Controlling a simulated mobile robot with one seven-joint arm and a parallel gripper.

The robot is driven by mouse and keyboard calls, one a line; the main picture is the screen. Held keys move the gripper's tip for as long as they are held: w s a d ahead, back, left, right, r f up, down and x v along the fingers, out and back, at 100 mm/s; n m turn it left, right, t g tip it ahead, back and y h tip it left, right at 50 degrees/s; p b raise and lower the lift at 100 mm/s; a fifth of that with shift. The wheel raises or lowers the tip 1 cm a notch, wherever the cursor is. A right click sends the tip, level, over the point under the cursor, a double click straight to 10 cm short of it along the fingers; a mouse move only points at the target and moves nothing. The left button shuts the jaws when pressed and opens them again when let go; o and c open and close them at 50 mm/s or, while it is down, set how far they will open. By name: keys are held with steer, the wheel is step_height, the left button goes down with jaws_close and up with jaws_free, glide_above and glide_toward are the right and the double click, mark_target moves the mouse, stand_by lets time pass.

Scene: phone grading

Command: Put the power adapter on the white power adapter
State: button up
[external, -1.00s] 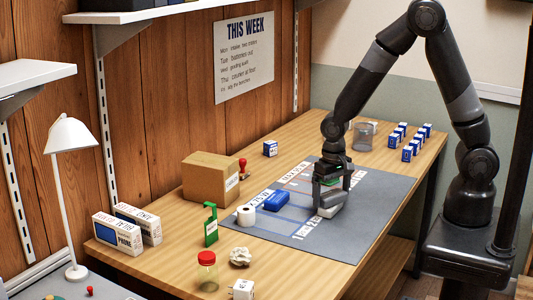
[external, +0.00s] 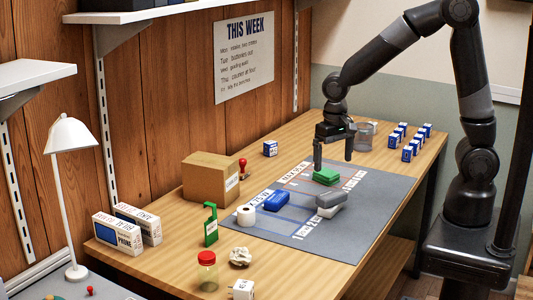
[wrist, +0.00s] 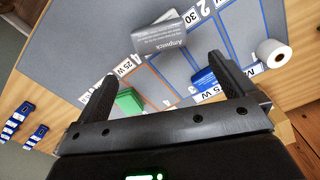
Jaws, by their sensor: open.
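A grey power adapter (external: 331,199) rests on top of a white power adapter (external: 327,212) on the grey mat (external: 290,238); only the white one's lower part shows. In the wrist view the grey adapter (wrist: 160,38) has light lettering and lies slightly askew over the white one. A green block-shaped adapter (external: 326,177) and a blue one (external: 277,201) lie on the same mat. My gripper (external: 333,164) is open and empty, above and behind the stack, over the green adapter's side of the mat. Its spread fingers show in the wrist view (wrist: 163,70), apart from the stack.
A white roll (external: 246,215) stands at the mat's left edge. A cardboard box (external: 208,178), red stamp (external: 243,168) and green tag (external: 211,225) stand further left. A mesh cup (external: 363,137) and several small blue-white boxes (external: 407,153) stand at the back. The mat's front is clear.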

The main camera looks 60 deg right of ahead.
steer(key=s+d+r+n+t, duration=0.2)
steer(key=s+d+r, duration=0.3)
steer(key=s+r, duration=0.3)
steer(key=s+d+r+n+t, duration=0.2)
steer(key=s+d+r, duration=0.3)
steer(key=s+r, duration=0.3)
steer(key=shift+n+t, duration=0.3)
steer(key=shift+t, duration=0.5)
steer(key=shift+s, duration=0.1)
